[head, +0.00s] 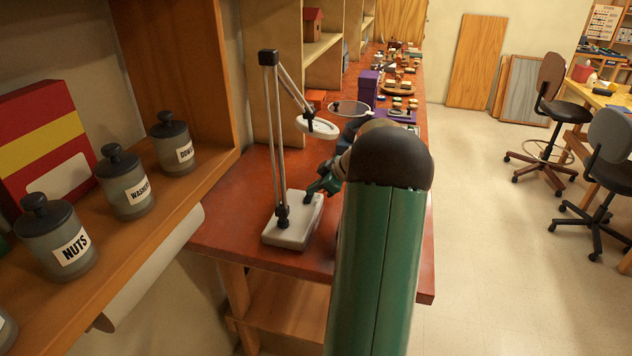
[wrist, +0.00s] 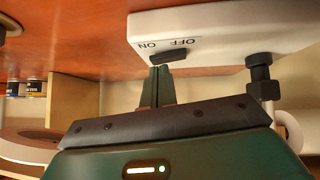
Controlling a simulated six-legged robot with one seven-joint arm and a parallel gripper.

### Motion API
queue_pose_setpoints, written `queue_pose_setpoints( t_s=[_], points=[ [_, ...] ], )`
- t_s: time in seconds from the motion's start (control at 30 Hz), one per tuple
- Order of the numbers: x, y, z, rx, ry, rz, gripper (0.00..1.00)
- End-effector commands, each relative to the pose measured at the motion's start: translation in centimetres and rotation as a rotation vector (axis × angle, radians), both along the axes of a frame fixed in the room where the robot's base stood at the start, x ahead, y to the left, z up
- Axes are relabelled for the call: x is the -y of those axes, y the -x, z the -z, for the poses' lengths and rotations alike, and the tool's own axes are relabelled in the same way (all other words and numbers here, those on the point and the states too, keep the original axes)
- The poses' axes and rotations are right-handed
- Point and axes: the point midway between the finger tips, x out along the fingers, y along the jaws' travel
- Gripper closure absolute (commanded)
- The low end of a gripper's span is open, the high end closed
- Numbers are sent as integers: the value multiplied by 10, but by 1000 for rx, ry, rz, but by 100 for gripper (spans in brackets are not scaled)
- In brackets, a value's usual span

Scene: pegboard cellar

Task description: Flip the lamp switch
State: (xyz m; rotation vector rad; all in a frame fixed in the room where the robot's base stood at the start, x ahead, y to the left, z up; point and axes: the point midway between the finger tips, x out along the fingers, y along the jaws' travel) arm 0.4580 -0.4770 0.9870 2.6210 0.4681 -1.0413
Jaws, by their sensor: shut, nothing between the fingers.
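The lamp (head: 272,130) stands on the red-brown workbench, with a white base (head: 293,222), upright metal rods and a round white head (head: 317,127). In the wrist view its base (wrist: 225,35) appears upside down, with a dark switch (wrist: 169,57) beside the words OFF and ON. My gripper (wrist: 161,70) is shut and empty, its fingertips right at the switch; I cannot tell whether they touch it. In the head view my gripper (head: 311,195) is at the right part of the lamp base, and the switch is hard to make out there.
The workbench (head: 225,215) runs back with purple boxes (head: 368,85) and small items on it. A shelf at left holds labelled jars (head: 124,182) and a red and yellow box (head: 45,140). Stools (head: 550,100) stand on the right; the floor between is clear.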

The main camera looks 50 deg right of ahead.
Motion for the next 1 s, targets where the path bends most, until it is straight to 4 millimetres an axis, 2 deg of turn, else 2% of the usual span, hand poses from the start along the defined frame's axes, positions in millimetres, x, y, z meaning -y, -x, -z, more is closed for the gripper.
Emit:
queue_pose_setpoints(
  t_s=[0.67,1.0],
  points=[
    [2,-1,6,-26,-60,-1,100],
    [-9,4,4,-26,-63,-2,100]
  ],
)
